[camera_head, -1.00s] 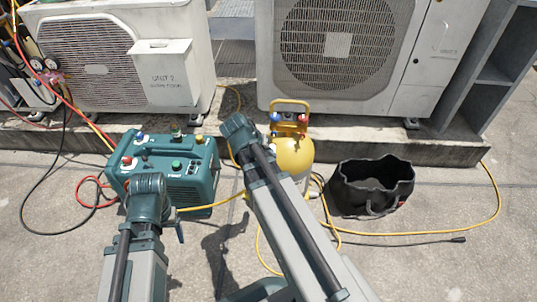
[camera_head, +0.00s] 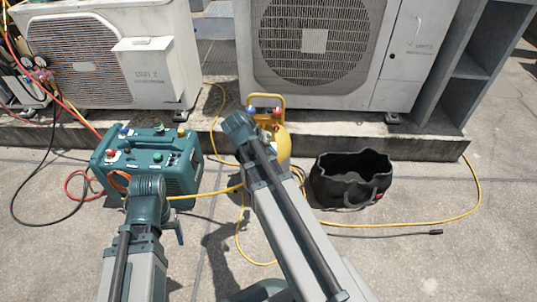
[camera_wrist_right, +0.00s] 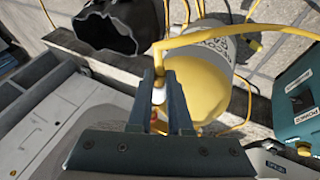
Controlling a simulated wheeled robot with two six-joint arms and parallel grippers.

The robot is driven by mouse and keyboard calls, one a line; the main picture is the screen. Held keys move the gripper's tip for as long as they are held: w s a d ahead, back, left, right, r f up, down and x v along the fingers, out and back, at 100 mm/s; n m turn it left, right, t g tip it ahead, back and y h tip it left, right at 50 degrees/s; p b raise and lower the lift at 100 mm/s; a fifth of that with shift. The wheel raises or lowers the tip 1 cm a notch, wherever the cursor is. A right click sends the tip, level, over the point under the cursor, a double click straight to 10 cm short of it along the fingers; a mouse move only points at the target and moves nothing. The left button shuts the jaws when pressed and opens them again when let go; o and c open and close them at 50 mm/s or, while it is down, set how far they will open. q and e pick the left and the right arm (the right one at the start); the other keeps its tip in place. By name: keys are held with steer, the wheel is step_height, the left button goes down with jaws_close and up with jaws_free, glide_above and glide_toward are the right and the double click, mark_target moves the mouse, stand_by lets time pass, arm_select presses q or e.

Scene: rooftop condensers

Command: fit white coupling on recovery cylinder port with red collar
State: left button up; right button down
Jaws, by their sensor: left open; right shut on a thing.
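The yellow recovery cylinder (camera_head: 286,148) stands in front of the large condenser in the head view, partly hidden by my right arm. Its top bears a port with a red collar (camera_head: 277,111) and a blue one. In the right wrist view the cylinder (camera_wrist_right: 200,92) lies just beyond my right gripper (camera_wrist_right: 160,88). The fingers hide much of the coupling, which looks apart from the ports. My left gripper (camera_head: 179,230) is open, mostly hidden beside its arm at the lower left.
A teal recovery machine (camera_head: 180,172) stands left of the cylinder, with gauges (camera_head: 38,72) farther left. A black tool bag (camera_head: 350,180) sits to the right. Condensers stand on a concrete ledge (camera_head: 400,146) behind. Hoses lie across the floor; the right foreground is clear.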

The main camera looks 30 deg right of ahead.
mark_target(273, 143)
arm_select(q)
steer(key=shift+s+d, duration=0.15)
steer(key=shift+s, duration=0.1)
arm_select(e)
steer(key=shift+s+d, duration=0.2)
steer(key=shift+d, duration=0.05)
steer(key=shift+w+d, duration=0.1)
steer(key=shift+w, duration=0.05)
steer(key=shift+w+d, duration=0.6)
steer(key=shift+w, duration=0.35)
steer(key=shift+w+d, duration=0.6)
steer(key=shift+w, duration=0.3)
steer(key=shift+w+d, duration=0.8)
steer(key=shift+w, duration=0.35)
stand_by(0.9)
steer(key=c, duration=0.8)
jaws_free()
steer(key=shift+o, duration=0.2)
steer(key=shift+s+a, duration=0.1)
